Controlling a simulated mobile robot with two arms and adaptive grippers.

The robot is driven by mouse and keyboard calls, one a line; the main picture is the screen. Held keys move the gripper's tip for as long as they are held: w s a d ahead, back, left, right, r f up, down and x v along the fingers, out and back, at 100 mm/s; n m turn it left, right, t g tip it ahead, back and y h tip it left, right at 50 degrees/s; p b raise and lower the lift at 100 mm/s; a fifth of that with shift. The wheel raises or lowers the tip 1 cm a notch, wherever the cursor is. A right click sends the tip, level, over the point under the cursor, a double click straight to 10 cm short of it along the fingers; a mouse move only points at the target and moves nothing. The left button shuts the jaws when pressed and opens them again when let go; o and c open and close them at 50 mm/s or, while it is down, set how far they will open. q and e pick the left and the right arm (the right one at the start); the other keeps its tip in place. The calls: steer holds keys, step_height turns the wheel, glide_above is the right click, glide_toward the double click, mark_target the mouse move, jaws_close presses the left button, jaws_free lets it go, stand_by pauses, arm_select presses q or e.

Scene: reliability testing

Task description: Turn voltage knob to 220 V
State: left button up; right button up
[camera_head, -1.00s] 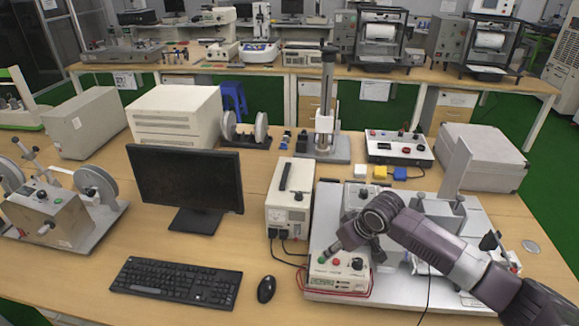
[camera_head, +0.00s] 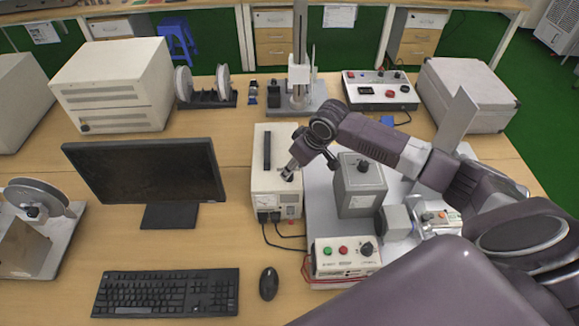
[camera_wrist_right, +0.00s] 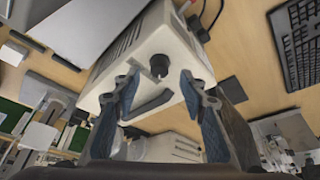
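The white voltage supply box (camera_head: 264,201) stands right of the monitor, with a black bar handle on top and a meter on its front. It also shows in the right wrist view (camera_wrist_right: 191,55). Its black round knob (camera_wrist_right: 158,66) sits on the top face; in the head view my gripper hides it. My right gripper (camera_head: 289,172) is over the front right of the box top. In the right wrist view the gripper (camera_wrist_right: 160,80) has its fingers spread, with the knob showing in the gap between the tips. Contact cannot be told. Dial markings are not readable. My left gripper is not in view.
A grey box (camera_head: 357,190) stands close to the right of the supply. A control box (camera_head: 343,256) with green and red buttons is in front. The monitor (camera_head: 145,172), keyboard (camera_head: 166,293) and mouse (camera_head: 269,283) are on the left. Cables run from the supply's front.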

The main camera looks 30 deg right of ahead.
steer(key=x, duration=0.3)
steer(key=shift+w+p, duration=0.15)
steer(key=shift+p, duration=0.15)
steer(key=shift+w+f, duration=0.1)
steer(key=shift+f, duration=0.15)
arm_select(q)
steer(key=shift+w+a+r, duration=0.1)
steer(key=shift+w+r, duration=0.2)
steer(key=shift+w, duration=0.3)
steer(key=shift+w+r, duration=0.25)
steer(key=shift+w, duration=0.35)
arm_select(e)
steer(key=c, duration=0.4)
jaws_close()
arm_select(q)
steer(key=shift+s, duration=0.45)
